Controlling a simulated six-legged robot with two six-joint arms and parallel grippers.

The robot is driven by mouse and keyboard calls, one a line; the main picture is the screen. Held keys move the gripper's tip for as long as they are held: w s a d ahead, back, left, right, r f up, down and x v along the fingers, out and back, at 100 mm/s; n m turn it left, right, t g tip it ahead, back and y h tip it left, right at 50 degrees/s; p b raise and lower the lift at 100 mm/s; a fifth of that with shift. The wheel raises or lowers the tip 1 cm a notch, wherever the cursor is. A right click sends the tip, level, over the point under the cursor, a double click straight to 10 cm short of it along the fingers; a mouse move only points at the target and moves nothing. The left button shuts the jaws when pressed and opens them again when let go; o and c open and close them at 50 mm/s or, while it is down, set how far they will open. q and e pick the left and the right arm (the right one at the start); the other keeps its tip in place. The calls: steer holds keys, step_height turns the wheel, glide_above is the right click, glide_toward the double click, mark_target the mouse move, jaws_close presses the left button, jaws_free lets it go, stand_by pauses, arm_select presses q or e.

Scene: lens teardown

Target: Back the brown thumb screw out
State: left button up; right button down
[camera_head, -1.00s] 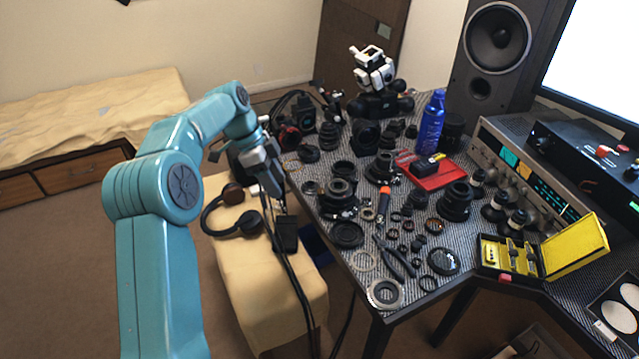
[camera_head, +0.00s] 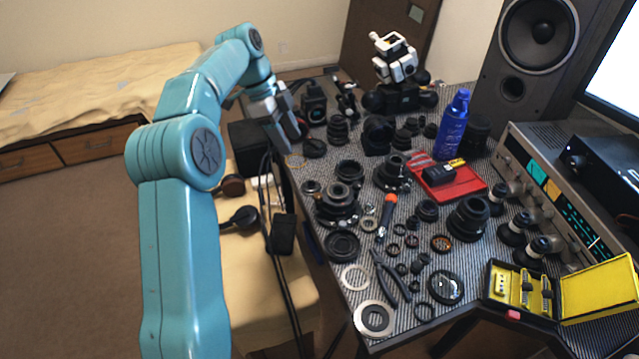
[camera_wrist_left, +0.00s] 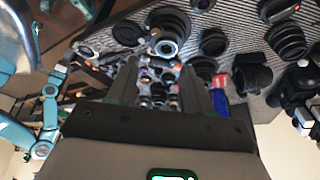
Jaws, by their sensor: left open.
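I cannot pick out a brown thumb screw for certain in either view. My left gripper (camera_head: 284,132) is at the back left edge of the lens table, beside a round black part (camera_head: 314,148). In the left wrist view its two fingers (camera_wrist_left: 162,84) are spread apart, with nothing held between them. Beyond the fingers are small metal and dark parts, too small to name, and a black lens part with a bright round centre (camera_wrist_left: 166,47). My right gripper is in neither view.
The striped table (camera_head: 345,298) is crowded with lens barrels, rings and tools. A blue bottle (camera_head: 453,127) stands by a red tray (camera_head: 462,187). An open yellow-lined case (camera_head: 597,288) lies at the right. Cables hang down at the table's left edge.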

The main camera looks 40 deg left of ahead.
mark_target(316, 195)
arm_select(q)
steer(key=b+x, duration=0.1)
steer(key=x, duration=0.9)
steer(key=s+b+x, duration=0.1)
steer(key=x, duration=0.4)
steer(key=shift+d+f+b, duration=0.3)
steer(key=shift+w, duration=0.15)
jaws_close()
